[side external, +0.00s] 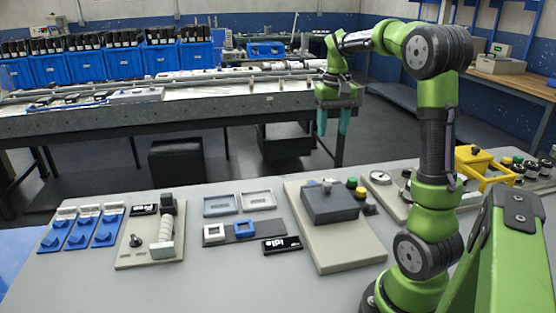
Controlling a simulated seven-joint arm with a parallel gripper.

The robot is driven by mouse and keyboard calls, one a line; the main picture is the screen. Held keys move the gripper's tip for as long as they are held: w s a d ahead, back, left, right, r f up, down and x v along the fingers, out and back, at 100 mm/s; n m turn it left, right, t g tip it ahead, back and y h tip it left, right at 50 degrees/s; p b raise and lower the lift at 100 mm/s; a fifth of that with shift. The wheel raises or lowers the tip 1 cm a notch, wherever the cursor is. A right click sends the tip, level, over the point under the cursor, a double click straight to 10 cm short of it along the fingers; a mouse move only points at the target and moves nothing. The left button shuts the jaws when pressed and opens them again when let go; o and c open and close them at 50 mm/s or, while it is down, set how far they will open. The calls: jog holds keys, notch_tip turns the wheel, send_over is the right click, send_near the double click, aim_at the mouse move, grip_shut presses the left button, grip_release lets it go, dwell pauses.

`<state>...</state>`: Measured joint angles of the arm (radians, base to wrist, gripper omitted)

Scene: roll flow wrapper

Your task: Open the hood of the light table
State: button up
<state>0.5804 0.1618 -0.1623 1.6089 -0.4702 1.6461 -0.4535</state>
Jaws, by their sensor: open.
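A dark grey box-shaped hood (331,205) sits on a beige base plate (345,256) near the middle of the table; I take these to be the light table and its hood. The hood looks lowered, and what is under it is hidden. A small light grey piece shows at its far top edge. My gripper (333,128) is up in the air, pointing down with its teal fingers apart and nothing between them. In the picture it is above the hood and apart from it.
Green and yellow buttons (356,186) stand right of the hood. A black "idle" display (282,245) and a dark strip with white and blue square frames (244,229) lie left. Further left are a roller unit (166,232) and blue-white pieces (82,229). A yellow frame (483,168) stands at right.

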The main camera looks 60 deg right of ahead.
aim_at(327, 183)
notch_tip(327, 183, down, 16)
jog(key=shift+f, duration=0.25)
dwell(0.3)
grip_shut()
